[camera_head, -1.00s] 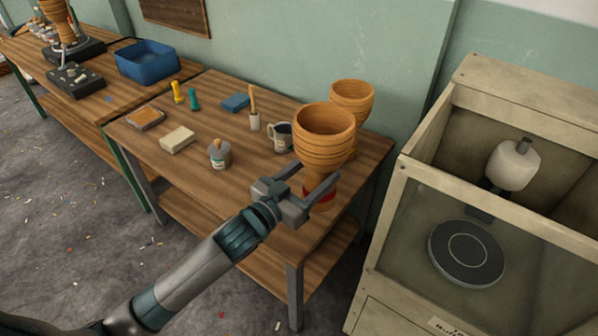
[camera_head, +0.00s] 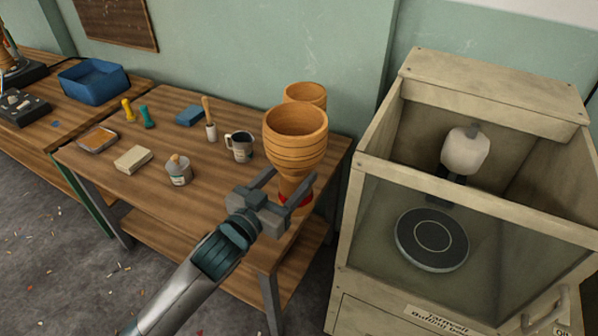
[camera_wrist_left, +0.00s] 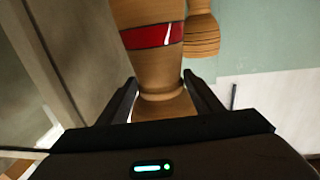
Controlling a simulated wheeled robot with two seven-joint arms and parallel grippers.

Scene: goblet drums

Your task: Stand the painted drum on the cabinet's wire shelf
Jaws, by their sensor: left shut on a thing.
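My left gripper (camera_head: 288,194) is shut on the narrow lower stem of a wooden goblet drum (camera_head: 296,145), which has a wide ridged bowl and a red band low down. The drum is upright, bowl up, in front of the workbench's right end. In the left wrist view the drum (camera_wrist_left: 150,70) fills the middle, its red band above the fingers. A second, similar drum (camera_head: 305,94) stands behind it, partly hidden; its ridged bowl also shows in the left wrist view (camera_wrist_left: 203,40). No wire shelf is in view. My right gripper is not in view.
The wooden workbench (camera_head: 225,190) holds a mug (camera_head: 240,146), a small jar (camera_head: 179,170), a pale block (camera_head: 133,159) and other small items. A pale wooden box (camera_head: 362,170) with a clear front, a round black disc and a white buffing wheel stands right of the bench.

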